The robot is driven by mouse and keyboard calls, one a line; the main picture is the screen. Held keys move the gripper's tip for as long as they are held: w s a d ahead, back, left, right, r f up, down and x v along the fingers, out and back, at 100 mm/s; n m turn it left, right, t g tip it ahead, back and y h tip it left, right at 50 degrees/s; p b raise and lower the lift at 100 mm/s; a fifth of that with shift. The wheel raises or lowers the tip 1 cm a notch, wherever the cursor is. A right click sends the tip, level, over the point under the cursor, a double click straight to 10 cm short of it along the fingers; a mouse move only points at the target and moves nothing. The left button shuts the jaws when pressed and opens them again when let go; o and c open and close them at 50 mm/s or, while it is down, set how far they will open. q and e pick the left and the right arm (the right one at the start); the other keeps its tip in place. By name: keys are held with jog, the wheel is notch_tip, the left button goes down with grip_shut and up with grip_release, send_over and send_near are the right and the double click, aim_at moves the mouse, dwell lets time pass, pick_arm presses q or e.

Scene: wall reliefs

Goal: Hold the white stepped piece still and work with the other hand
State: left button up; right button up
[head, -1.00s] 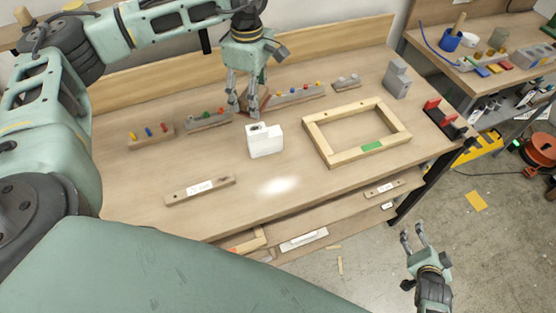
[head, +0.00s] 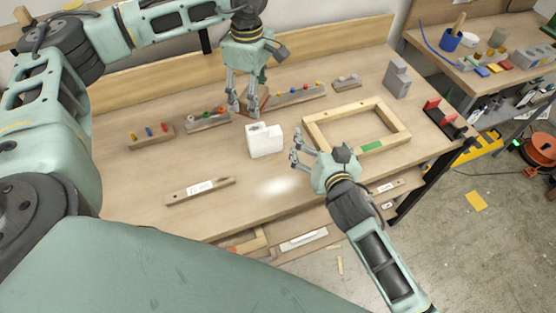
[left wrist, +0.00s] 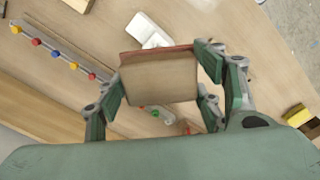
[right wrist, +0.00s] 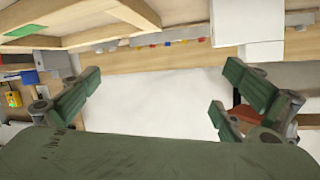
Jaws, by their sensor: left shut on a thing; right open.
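The white stepped piece (head: 265,146) stands upright on the wooden table, near its middle; it also shows at the top of the left wrist view (left wrist: 147,29) and of the right wrist view (right wrist: 247,27). My left gripper (head: 243,108) points down behind and to the left of it, apart from it. It is shut on a brown wooden block (left wrist: 160,82) with a reddish edge, mostly hidden by the fingers in the head view. My right gripper (head: 296,150) is open and empty, to the right of the white piece, its fingers toward it without visible contact.
A wooden frame (head: 312,131) with a green label lies right of the white piece. Strips with coloured pegs (head: 298,95) line the back. A labelled wooden bar (head: 200,190) lies front left. A grey stepped block (head: 397,80) stands back right.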

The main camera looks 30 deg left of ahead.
aim_at(267, 141)
jog(key=s+a+n+g+y, duration=0.1)
jog(key=s+a+n+g, duration=0.1)
jog(key=s+a+n, duration=0.45)
jog(key=shift+m, duration=0.95)
jog(key=w+a+f, duration=0.1)
jog(key=a, duration=0.2)
jog(key=w+a+f, duration=0.2)
jog(key=a, duration=0.1)
jog(key=w+a+f, duration=0.1)
jog(key=a+f, duration=0.1)
jog(key=a, duration=0.1)
jog(key=shift+w+f, duration=0.25)
jog(key=shift+w, duration=0.05)
jog(key=shift+c, duration=0.4)
jog(key=c, duration=1.3)
jog(key=o, duration=0.6)
jog(key=c, duration=0.6)
